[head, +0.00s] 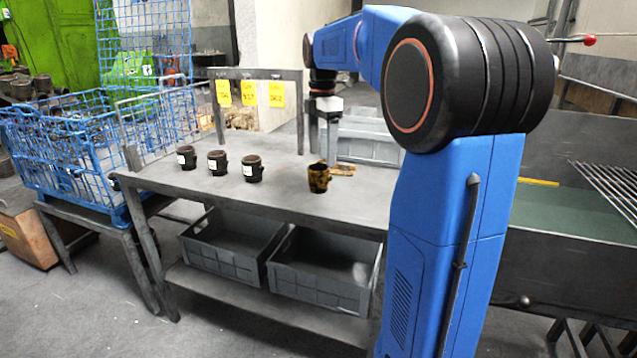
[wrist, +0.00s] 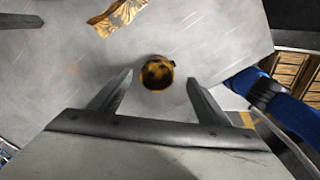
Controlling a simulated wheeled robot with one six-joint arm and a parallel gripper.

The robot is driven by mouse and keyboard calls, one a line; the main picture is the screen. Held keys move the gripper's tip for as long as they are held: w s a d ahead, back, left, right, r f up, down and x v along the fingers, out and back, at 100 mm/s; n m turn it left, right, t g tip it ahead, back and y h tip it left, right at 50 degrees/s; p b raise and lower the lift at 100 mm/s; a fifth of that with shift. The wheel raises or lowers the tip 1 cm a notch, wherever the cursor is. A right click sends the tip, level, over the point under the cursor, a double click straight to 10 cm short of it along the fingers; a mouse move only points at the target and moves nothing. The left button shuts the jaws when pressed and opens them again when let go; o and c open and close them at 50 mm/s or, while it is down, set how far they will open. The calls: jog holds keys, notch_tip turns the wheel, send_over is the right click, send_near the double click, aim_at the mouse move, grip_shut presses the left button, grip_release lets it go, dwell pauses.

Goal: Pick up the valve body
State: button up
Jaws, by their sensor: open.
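A stained yellow-and-black cylindrical part (head: 319,177), seemingly the valve body, stands upright on the grey table (head: 215,188). In the wrist view the valve body (wrist: 157,72) appears from above, between and slightly beyond my open fingertips (wrist: 159,80). My gripper (head: 325,148) points down over the table, and the head view shows it above and slightly behind the part. The fingers hold nothing. Their exact height over the part is hard to tell.
Three dark cylindrical parts with white labels (head: 218,163) stand to the left on the table. A crumpled brownish-yellow piece (head: 342,169) lies behind the valve body. A grey bin (head: 365,140) is at the back. Yellow tags (head: 249,93) hang on a rear panel.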

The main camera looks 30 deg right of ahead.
aim_at(319, 174)
notch_tip(319, 174, down, 2)
jog(key=shift+f, duration=0.2)
jog(key=shift+w+a+f, duration=0.15)
jog(key=shift+a+f, duration=0.05)
jog(key=shift+f, duration=1.1)
jog(key=shift+w+a+f, duration=0.1)
jog(key=shift+a+f, duration=0.1)
jog(key=shift+f, duration=1.1)
jog(key=c, duration=1.4)
